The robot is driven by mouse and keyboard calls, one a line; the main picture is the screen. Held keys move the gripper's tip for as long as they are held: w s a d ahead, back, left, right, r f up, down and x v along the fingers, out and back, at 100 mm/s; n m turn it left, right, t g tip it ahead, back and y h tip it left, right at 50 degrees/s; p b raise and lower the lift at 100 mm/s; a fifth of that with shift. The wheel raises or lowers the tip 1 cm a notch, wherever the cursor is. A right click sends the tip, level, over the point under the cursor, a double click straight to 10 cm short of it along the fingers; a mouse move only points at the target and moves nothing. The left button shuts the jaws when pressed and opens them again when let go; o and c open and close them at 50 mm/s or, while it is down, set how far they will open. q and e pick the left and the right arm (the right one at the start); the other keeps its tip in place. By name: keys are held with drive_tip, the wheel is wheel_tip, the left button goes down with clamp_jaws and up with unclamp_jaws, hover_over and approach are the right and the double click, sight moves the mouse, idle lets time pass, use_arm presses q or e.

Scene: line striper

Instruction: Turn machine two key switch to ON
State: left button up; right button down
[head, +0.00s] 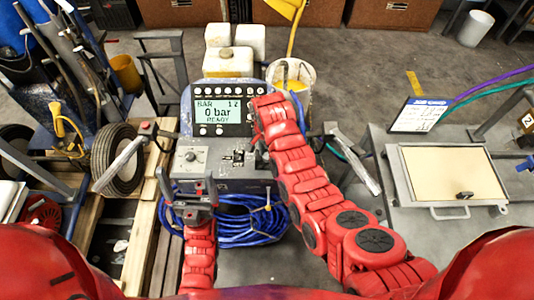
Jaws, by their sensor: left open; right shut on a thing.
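A line striper with a grey control box (221,172) stands ahead of me, below a display panel (219,112) reading "0 bar READY". A round knob (190,156) sits on the left of the box top. My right gripper (240,157) is at the right half of the box top, shut on a small part that looks like the key switch, mostly hidden by the fingers. The key's position cannot be read. My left gripper (192,190) is open and empty, low in front of the box.
Handlebars (354,160) stick out at both sides of the box. A coiled blue hose (240,226) hangs below it. A bench with a tray (451,173) and a sign (419,115) is at right. A wheel (118,160) and pallet (140,240) stand at left.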

sight(266, 155)
drive_tip(key=shift+s+f, duration=0.1)
drive_tip(key=shift+c, duration=2.2)
unclamp_jaws()
drive_tip(key=shift+r, duration=0.25)
drive_tip(key=shift+w+r+b, duration=0.2)
drive_tip(key=shift+r+b, duration=0.4)
drive_tip(key=shift+r, duration=0.45)
wheel_tip(266, 155, up, 15)
drive_tip(key=p, duration=0.9)
drive_tip(key=shift+a, duration=0.2)
drive_tip(key=shift+w+f, duration=0.1)
